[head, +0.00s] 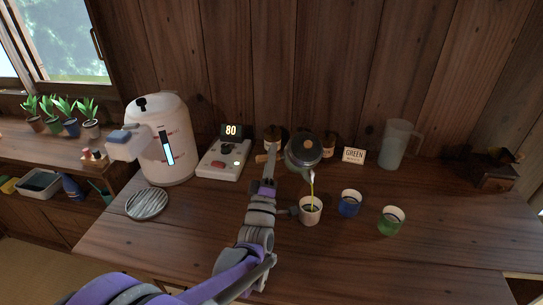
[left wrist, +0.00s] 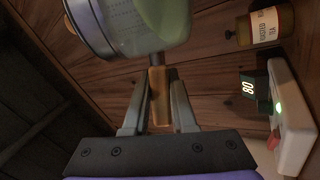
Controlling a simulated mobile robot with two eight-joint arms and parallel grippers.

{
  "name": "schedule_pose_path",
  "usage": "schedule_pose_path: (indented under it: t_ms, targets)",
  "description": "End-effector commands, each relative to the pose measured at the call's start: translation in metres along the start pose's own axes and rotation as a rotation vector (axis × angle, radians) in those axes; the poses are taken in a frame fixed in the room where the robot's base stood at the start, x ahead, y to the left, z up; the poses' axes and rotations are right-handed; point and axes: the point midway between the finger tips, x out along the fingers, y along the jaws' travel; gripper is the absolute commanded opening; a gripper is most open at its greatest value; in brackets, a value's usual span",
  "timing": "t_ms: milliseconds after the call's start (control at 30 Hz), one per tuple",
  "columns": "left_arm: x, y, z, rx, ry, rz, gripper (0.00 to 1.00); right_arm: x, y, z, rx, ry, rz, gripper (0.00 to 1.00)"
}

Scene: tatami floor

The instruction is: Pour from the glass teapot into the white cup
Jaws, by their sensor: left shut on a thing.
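The glass teapot (head: 303,150) is held tilted in the air above the table, its spout toward the white cup. A thin yellow-green stream runs from the spout into the white cup (head: 310,214), which stands upright on the table. My left gripper (head: 267,184) is shut on the teapot's wooden handle. In the left wrist view the fingers (left wrist: 159,100) close around the handle, and the teapot (left wrist: 150,25) shows greenish liquid inside. The level in the cup is too small to tell. My right gripper is not in view.
A blue cup (head: 349,204) and a green cup (head: 390,221) stand right of the white cup. A white kettle dispenser (head: 172,140), a control unit reading 80 (head: 222,160), jars (head: 328,146), a GREEN sign (head: 354,157) and a pitcher (head: 397,145) stand behind. The front right is clear.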

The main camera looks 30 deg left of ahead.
Motion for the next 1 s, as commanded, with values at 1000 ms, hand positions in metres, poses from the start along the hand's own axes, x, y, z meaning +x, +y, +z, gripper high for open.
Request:
schedule_pose_path:
  t_ms: [1000]
  targets:
    - [0.0008, 0.0037, -0.0011, 0.011, 0.006, 0.034, 0.0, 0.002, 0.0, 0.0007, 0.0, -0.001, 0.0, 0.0]
